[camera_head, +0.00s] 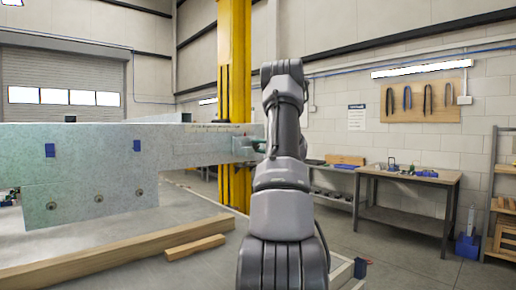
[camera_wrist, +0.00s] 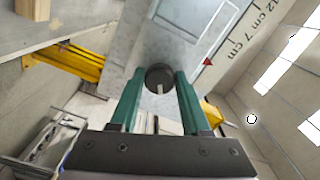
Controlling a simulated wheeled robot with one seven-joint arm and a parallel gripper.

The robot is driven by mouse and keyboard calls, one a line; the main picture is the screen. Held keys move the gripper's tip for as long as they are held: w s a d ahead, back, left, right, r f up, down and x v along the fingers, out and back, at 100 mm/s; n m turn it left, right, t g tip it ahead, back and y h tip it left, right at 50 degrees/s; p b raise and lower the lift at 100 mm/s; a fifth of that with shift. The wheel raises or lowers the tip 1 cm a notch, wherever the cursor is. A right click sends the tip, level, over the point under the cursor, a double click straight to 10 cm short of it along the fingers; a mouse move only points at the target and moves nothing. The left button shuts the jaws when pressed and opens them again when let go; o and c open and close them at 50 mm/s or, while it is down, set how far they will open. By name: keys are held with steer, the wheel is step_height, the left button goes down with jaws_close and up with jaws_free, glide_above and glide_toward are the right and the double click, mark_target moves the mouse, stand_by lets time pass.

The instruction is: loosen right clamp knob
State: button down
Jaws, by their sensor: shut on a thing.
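The clamp knob (camera_wrist: 159,76) is a dark round knob with a pale line on its face, in the upper middle of the wrist view. My gripper (camera_wrist: 159,83) has its two green fingers on either side of the knob and is shut on it. Behind the knob is a grey metal plate with a scale (camera_wrist: 238,45) and a small red pointer (camera_wrist: 208,62). In the head view the grey trailer frame (camera_head: 95,180) runs in from the left, and my arm reaches its right end. My arm hides most of the gripper there, and the knob cannot be made out.
A yellow column (camera_head: 234,60) stands behind the frame's right end. Wooden beams (camera_head: 110,255) lie below the frame. A workbench (camera_head: 410,177) with small tools stands against the right wall, with open floor before it.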

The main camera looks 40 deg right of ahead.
steer(key=shift+c, duration=1.8)
jaws_free()
steer(key=shift+s, duration=0.1)
steer(key=s, duration=1)
steer(key=shift+s+d, duration=0.35)
steer(key=shift+d, duration=0.1)
steer(key=shift+a, duration=0.1)
